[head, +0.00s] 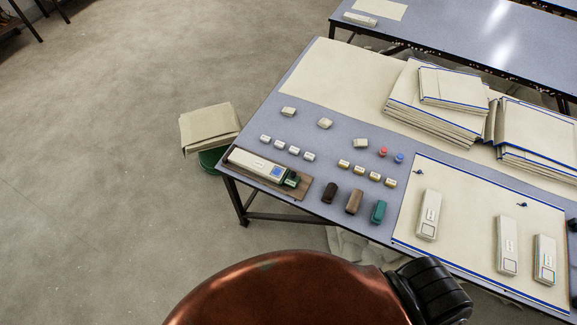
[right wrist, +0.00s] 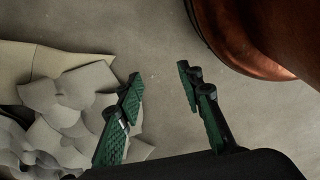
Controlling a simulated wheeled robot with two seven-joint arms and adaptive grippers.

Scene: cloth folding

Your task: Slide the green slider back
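A small dark green block (head: 292,180), which may be the green slider, sits at the right end of a long cream piece (head: 255,164) with a blue square. Both lie on a brown board (head: 300,191) at the table's near left corner. Another green block (head: 379,212) stands to the right, beside brown blocks. In the right wrist view my right gripper (right wrist: 160,76) is open and empty, its green fingers apart above the floor, away from both green blocks. My left gripper is in neither view.
The blue-grey table (head: 315,165) carries several small blocks, a stack of cream sheets (head: 430,110) and a blue-edged cream mat (head: 465,225) with long cream pieces. Crumpled pale cloth (right wrist: 70,105) lies on the floor. A green stool (head: 211,158) with folded cloth stands left of the table.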

